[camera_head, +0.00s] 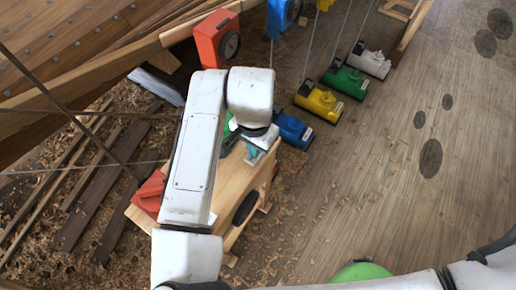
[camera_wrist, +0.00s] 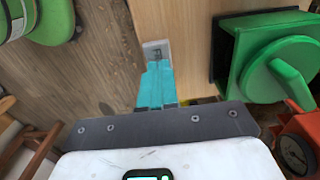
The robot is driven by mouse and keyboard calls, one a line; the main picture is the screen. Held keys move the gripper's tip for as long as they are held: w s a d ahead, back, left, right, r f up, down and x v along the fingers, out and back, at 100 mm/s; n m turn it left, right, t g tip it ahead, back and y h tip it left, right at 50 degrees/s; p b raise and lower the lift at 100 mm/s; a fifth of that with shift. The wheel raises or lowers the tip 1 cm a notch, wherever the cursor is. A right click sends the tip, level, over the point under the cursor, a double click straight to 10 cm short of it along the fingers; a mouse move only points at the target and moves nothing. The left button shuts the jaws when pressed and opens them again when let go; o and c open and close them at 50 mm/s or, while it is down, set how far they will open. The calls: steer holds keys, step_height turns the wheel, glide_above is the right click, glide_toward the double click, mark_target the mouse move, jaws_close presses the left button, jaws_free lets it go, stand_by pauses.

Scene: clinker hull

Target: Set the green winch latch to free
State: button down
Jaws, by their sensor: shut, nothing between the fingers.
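My gripper (camera_wrist: 157,88) has teal fingers pressed together and empty; it also shows in the head view (camera_head: 256,152), above the wooden bench. Right of the fingers is a green unit (camera_wrist: 282,66) with a raised round part and a dark side. In the head view a green part (camera_head: 227,130) is mostly hidden by my arm.
The wooden bench (camera_head: 233,182) also carries a red unit (camera_head: 149,194). Blue (camera_head: 294,130), yellow (camera_head: 318,102), green (camera_head: 345,80) and white (camera_head: 370,62) units stand on the floor, some with cables rising.

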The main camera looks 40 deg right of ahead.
steer(key=shift+f+b, duration=0.5)
steer(key=shift+f, duration=0.3)
steer(key=shift+r, duration=0.15)
steer(key=shift+r+p, duration=3)
steer(key=shift+r, duration=0.45)
